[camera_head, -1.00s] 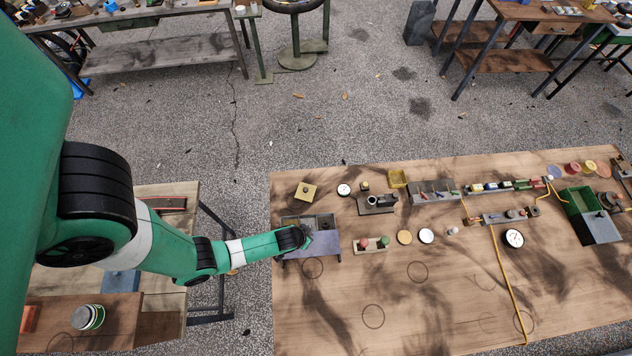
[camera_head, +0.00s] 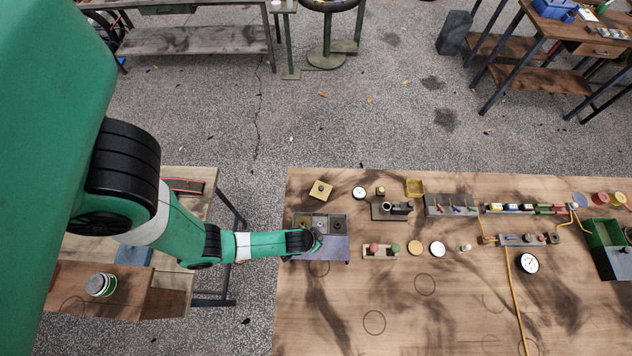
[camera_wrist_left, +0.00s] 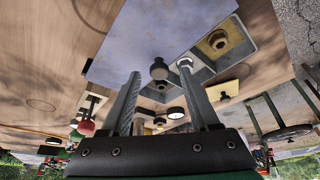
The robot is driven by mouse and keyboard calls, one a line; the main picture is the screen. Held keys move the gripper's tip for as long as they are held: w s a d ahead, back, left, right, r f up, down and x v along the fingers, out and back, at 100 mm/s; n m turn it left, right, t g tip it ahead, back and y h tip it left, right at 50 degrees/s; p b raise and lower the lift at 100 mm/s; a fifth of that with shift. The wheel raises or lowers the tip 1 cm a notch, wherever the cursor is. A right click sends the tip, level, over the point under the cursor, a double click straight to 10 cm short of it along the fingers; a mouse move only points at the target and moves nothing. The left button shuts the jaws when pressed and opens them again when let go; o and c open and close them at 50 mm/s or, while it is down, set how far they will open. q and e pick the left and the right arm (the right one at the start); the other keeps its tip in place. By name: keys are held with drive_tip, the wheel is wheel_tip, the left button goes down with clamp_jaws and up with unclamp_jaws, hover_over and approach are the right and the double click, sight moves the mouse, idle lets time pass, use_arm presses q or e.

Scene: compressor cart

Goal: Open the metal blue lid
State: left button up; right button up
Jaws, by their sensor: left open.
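A bluish-grey metal lid (camera_head: 325,250) lies over the front part of a grey box (camera_head: 340,219) at the left of the workbench. The box's rear compartments, with small parts in them, show uncovered behind the lid. My left gripper (camera_head: 317,241) is at the lid. In the left wrist view, the lid (camera_wrist_left: 160,28) fills the upper middle and its dark knob (camera_wrist_left: 158,71) appears between the tips of my open left gripper (camera_wrist_left: 160,85). Contact with the knob cannot be told. My right gripper is out of view.
A yellow square piece (camera_head: 320,190) lies behind the box. A block with red and green knobs (camera_head: 381,251) stands to its right. A green box (camera_head: 605,233) is at the far right. The front of the workbench (camera_head: 430,320) is mostly clear.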

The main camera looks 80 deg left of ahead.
use_arm(q)
drive_tip(key=p+v, duration=0.5)
drive_tip(key=v, duration=0.6)
